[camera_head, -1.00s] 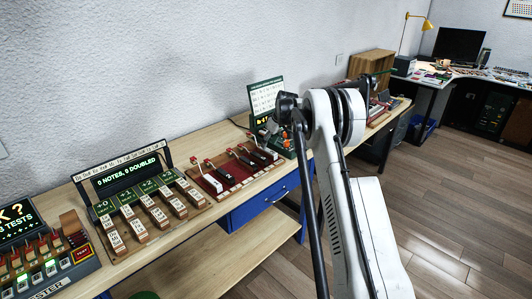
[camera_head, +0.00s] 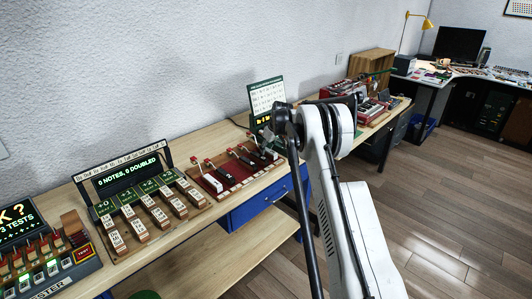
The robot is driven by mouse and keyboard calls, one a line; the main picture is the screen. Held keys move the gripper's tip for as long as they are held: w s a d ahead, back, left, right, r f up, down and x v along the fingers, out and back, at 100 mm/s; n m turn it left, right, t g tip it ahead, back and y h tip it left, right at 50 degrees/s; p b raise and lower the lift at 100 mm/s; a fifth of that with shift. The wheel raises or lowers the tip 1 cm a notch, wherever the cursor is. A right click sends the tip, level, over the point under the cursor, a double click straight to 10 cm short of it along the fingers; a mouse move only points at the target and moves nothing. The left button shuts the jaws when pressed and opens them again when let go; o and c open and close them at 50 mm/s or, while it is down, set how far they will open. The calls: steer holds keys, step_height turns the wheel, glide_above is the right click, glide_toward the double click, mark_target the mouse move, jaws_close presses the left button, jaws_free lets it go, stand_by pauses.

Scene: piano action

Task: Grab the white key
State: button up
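A dark red tray (camera_head: 241,179) on the long wooden bench holds a row of black and white keys, each by a small red-topped post. A white key (camera_head: 212,183) lies at its left end. A black key (camera_head: 229,177) and further dark keys lie to its right. A whitish piece at the tray's right end is partly covered by my arm, and I cannot tell its shape. My arm ends in dark parts (camera_head: 272,130) above and beside the tray's right end. The fingertips cannot be made out, nor whether they hold anything.
Left of the tray stands a rack of labelled wooden blocks (camera_head: 154,212) with a display reading "0 NOTES, 0 DOUBLED". A tester box (camera_head: 50,270) is further left. A green chart (camera_head: 266,98) stands behind my arm. Red devices (camera_head: 368,110) are at the right. A blue drawer (camera_head: 250,208) hangs below.

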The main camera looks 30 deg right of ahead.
jaws_close()
